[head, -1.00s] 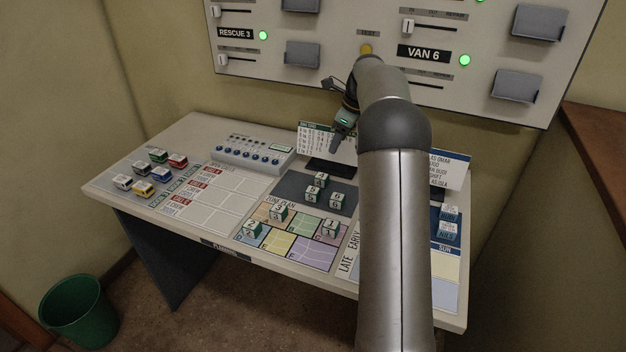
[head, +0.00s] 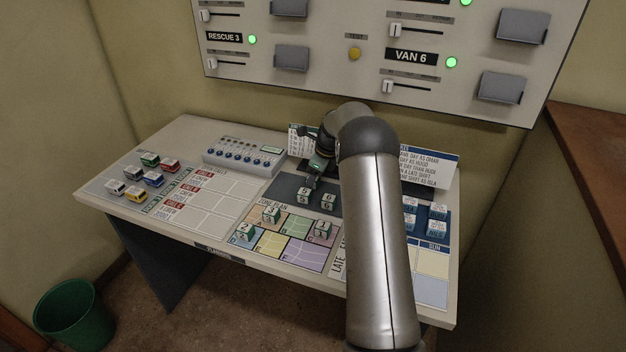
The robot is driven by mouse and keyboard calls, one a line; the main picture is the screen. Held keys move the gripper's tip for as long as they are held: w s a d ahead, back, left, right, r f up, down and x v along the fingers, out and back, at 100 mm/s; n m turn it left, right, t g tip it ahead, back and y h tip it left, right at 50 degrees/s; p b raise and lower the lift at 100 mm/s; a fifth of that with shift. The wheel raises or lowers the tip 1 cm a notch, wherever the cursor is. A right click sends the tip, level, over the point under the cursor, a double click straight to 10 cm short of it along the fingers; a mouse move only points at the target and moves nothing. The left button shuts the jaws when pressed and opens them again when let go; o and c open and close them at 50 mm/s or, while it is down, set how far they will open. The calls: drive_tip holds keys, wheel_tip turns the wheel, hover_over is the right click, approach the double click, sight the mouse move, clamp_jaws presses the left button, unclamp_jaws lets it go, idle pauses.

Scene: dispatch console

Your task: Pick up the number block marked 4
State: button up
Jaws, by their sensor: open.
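My gripper (head: 312,182) is low over the dark grey pad (head: 287,189) on the desk, pointing down. It is open. It covers the spot at the back of the pad where the block marked 4 stood in the earlier view, so that block is mostly or wholly hidden now. I cannot tell whether the fingers are around it or touch it. The blocks marked 5 (head: 302,196) and 6 (head: 328,200) stand just in front of the gripper, on the same pad.
Blocks marked 3 (head: 271,214), 2 (head: 244,231) and 1 (head: 322,230) stand on the coloured zone plan (head: 304,256). Small toy vans (head: 153,179) are at the left. A switch box (head: 243,155) is behind left. Name blocks (head: 437,229) stand right of my arm.

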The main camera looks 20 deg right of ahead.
drive_tip(key=shift+f, duration=0.3)
drive_tip(key=c, duration=1.1)
drive_tip(key=shift+o, duration=0.2)
drive_tip(key=shift+r, duration=0.15)
